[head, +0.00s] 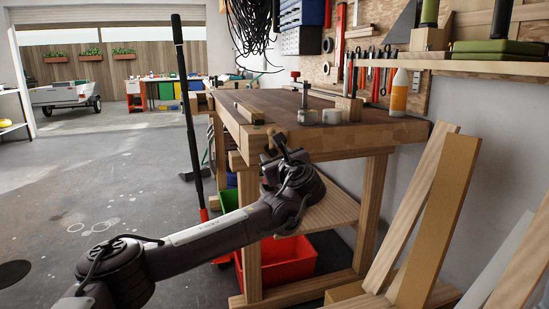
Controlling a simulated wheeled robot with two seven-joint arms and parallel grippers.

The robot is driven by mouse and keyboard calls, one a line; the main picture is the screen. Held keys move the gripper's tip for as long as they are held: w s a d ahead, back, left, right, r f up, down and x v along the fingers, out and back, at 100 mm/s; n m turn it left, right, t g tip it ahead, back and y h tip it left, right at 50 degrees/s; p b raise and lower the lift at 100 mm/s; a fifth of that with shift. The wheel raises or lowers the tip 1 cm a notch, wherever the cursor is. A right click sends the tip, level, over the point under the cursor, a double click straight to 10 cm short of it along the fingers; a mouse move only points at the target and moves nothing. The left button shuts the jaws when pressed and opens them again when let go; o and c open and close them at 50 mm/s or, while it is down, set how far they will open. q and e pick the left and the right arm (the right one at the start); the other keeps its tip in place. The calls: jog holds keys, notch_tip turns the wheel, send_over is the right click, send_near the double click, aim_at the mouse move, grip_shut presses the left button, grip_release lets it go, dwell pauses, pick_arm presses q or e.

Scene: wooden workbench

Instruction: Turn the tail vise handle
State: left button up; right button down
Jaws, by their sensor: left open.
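The wooden workbench (360,134) stands at centre, its near end facing me. My left arm reaches in from the lower left. My left gripper (274,148) is open at the bench's near end, in front of the end face and just below the top. The tail vise handle cannot be made out clearly; the gripper and wrist cover part of that end face. Whether the fingers touch anything there cannot be told. My right gripper is out of view.
Two small jars (331,117) and a white-and-orange bottle (399,92) stand on the bench top. A red crate (290,262) sits below. A black pole (186,100) stands left of the bench. Planks (435,225) lean at the right. The floor at left is mostly clear.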

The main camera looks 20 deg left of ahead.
pick_arm(q)
jog(key=shift+x, duration=1.2)
grip_shut()
